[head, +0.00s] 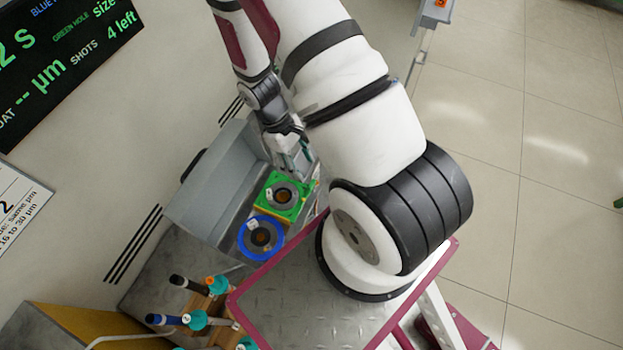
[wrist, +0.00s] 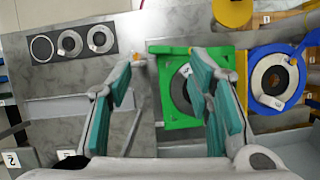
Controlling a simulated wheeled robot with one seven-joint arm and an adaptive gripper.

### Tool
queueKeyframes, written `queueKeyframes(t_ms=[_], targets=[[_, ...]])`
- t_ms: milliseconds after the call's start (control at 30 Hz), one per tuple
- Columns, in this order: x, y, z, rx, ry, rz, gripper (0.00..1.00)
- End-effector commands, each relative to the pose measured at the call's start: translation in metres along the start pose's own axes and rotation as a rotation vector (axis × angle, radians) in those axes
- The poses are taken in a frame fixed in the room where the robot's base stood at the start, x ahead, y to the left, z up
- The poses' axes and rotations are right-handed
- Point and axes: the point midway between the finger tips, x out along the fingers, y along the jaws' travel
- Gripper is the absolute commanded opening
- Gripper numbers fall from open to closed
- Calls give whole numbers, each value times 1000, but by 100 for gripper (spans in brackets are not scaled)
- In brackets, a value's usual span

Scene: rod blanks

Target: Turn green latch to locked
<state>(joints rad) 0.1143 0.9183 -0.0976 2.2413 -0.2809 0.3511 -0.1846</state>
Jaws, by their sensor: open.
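The green fixture (head: 282,205) is a square green frame around a dark round hole with a grey ring. It sits on the grey machine beside the wall; in the wrist view the green frame (wrist: 180,122) is partly covered by my right-hand finger. I cannot make out which part is its latch or how far it is turned. My gripper (wrist: 163,78) has its two teal-padded fingers spread apart with nothing between them. The right finger overlaps the green frame in the picture, and the left finger is over the grey metal. In the head view my gripper (head: 291,155) is just beyond the green fixture.
A round blue fixture (head: 247,249) with a dark centre stands close beside the green one. A dark plate with three rings (wrist: 72,43) lies at upper left in the wrist view. Teal-collared tools (head: 195,320) stand in a wooden rack in front. A wall screen hangs at upper left.

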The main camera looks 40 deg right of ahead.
Motion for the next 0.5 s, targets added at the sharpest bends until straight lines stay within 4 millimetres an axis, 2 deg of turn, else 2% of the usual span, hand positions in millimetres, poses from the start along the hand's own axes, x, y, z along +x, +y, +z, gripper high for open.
queueKeyframes(t_ms=[100, 300, 500], targets=[[21, -1, 2, -1, -3, -1, 47], [50, 0, 1, 0, -2, 0, 47], [68, 0, 0, 0, 0, 0, 47]])
